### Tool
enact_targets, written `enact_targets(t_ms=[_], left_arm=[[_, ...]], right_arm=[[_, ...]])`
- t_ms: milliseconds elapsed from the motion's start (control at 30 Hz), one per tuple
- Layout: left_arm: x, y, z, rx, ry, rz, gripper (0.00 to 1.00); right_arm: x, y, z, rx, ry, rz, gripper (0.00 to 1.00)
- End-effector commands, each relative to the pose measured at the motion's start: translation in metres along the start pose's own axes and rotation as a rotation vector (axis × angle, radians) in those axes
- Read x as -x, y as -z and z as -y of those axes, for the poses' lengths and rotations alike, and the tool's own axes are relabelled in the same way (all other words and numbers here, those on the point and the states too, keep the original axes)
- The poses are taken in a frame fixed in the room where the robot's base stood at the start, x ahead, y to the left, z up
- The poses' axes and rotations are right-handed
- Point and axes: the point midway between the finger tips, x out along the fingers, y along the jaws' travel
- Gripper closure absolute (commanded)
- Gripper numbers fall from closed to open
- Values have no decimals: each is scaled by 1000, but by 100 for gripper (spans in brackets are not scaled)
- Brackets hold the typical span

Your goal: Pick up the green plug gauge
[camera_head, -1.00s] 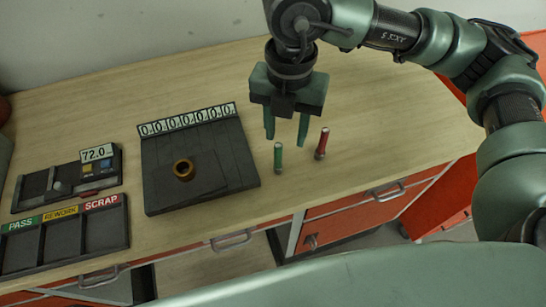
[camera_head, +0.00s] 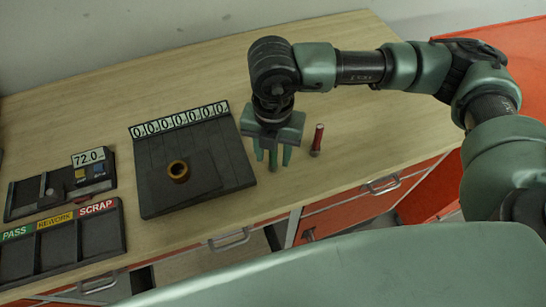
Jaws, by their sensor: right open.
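The green plug gauge (camera_head: 273,162) stands upright on the wooden bench, right of the black numbered board. My right gripper (camera_head: 272,157) is open and points down over it, with one finger on each side of the gauge in this view. The gauge's top is hidden by the gripper body. Whether the fingers touch it, I cannot tell. A red plug gauge (camera_head: 317,140) stands upright just to the right of the gripper. My left gripper is not in view.
A PASS, REWORK, SCRAP tray (camera_head: 112,222) and a 72.0 display unit (camera_head: 28,197) stand at the left. The bench behind the gripper is clear.

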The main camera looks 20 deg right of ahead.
Motion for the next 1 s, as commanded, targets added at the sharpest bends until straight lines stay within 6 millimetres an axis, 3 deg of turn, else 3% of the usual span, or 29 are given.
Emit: enact_targets(t_ms=[133,300,767,1000], left_arm=[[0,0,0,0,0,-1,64],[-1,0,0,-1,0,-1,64],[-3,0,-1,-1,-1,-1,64],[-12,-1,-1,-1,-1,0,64]], right_arm=[[0,0,0,0,0,0,59],[0,0,0,-1,0,0,100],[6,-1,-1,-1,-3,1,100],[41,-1,-2,0,-7,5,100]])
